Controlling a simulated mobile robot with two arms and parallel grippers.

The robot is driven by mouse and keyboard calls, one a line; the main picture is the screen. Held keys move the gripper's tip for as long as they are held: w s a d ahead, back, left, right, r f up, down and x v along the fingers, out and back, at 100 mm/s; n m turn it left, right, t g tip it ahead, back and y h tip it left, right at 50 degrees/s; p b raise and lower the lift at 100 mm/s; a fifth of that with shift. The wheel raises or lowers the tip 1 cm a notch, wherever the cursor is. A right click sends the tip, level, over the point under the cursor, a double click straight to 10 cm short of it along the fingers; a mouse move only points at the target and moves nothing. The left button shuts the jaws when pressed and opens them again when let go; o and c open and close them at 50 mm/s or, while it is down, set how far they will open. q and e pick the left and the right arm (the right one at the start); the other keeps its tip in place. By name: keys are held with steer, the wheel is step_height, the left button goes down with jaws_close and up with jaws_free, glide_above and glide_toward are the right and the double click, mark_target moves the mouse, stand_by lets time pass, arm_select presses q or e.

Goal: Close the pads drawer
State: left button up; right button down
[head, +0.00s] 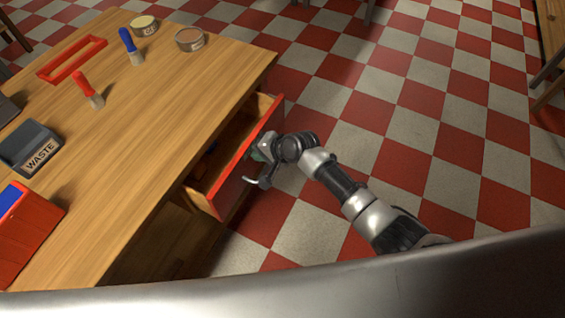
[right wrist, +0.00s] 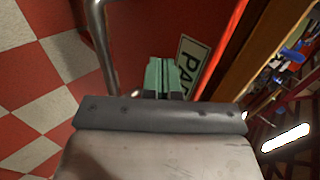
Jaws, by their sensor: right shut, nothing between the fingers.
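The pads drawer (head: 232,192) has a red front and wooden sides, and it stands partly pulled out of the wooden table. Its silver handle (head: 264,182) shows in the head view, and the handle bar (right wrist: 101,45) also shows in the right wrist view. A white label (right wrist: 190,58) on the red front reads "PA", the rest hidden. My right gripper (head: 260,152) is shut and empty at the drawer's front, beside the handle. Its green fingertips (right wrist: 164,76) are together close to the red face; I cannot tell whether they touch. My left gripper is not in view.
On the wooden table (head: 150,110) stand a grey waste bin (head: 30,148), a red box (head: 28,232), a red frame (head: 72,60), two brushes and two round tins (head: 189,39). The checkered floor (head: 400,110) right of the drawer is clear.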

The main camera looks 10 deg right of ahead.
steer(key=w+a+b, duration=0.2)
steer(key=w+a, duration=0.2)
steer(key=a, duration=0.2)
steer(key=shift+w+a+r, duration=0.1)
steer(key=shift+a+r, duration=0.05)
steer(key=shift+r, duration=0.05)
